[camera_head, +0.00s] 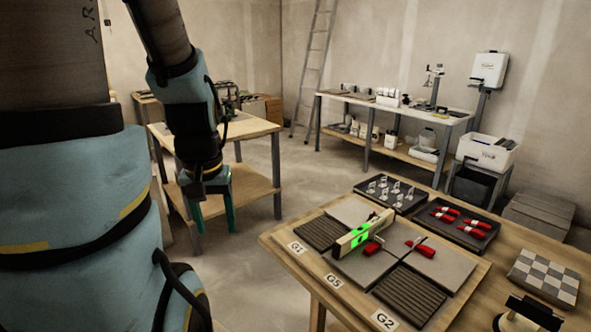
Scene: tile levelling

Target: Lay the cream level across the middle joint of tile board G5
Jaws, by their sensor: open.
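The cream level (381,223) rests on the tiled board at the front right, standing on its long edge, with a bright green part on its near side. It runs diagonally over the plain grey tiles; I cannot tell exactly which joint lies under it. The G5 label (333,281) is on the board's front edge (352,300), between labels G1 (296,247) and G2 (385,319). My gripper (213,212) hangs fingers down, open and empty, well left of the board and apart from the level.
Red wedges (421,249) and thin clips sit on the tiles beside the level. Behind the board are a tray of clear clips (391,193) and a tray of red wedges (462,225). A checkered tile (544,277) lies right. A wooden table (250,128) stands behind my gripper.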

